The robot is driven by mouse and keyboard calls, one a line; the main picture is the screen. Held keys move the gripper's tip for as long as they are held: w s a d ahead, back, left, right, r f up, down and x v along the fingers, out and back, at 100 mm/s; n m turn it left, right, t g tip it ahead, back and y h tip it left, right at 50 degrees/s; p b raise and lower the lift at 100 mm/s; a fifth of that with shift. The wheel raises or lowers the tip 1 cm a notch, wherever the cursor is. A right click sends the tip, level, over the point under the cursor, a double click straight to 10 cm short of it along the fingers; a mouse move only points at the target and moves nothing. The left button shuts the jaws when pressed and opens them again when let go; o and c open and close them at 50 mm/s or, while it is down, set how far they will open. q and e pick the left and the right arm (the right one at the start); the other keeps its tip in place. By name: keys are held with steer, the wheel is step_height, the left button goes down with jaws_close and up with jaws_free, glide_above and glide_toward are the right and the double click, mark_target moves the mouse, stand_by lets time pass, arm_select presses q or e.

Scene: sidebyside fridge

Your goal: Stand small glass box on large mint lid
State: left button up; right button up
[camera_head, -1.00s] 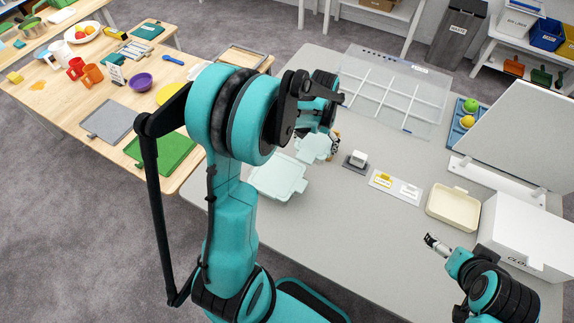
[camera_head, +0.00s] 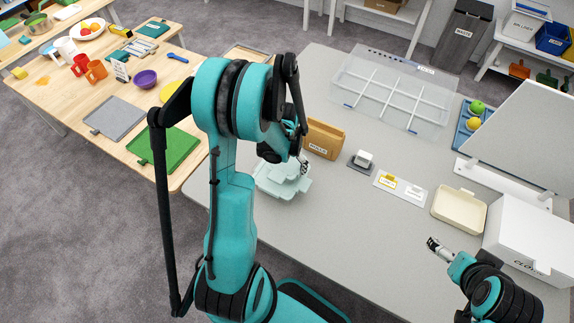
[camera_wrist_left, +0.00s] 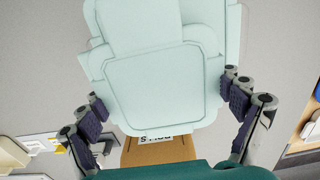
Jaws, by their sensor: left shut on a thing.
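My left gripper (camera_head: 302,167) is shut on a pale mint small glass box (camera_wrist_left: 163,85), with one finger on each side in the left wrist view. In the head view the small box (camera_head: 288,168) is over the large mint lid (camera_head: 272,189), partly covered by my arm. The large mint lid (camera_wrist_left: 190,12) shows behind the box in the left wrist view. I cannot tell whether box and lid touch. My right gripper (camera_head: 432,243) is above the front right of the grey table, apart from these things; its fingers are too small to read.
A brown labelled box (camera_head: 325,138) stands just behind and right of the large lid. A small white block on a dark mat (camera_head: 360,168), a card (camera_head: 400,187) and a cream tray (camera_head: 459,210) lie further right. A clear divided tray (camera_head: 390,92) is at the back.

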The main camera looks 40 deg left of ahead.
arm_select(q)
steer(key=shift+s, duration=0.1)
steer(key=shift+f, duration=0.1)
steer(key=o, duration=1)
steer(key=shift+o, duration=0.2)
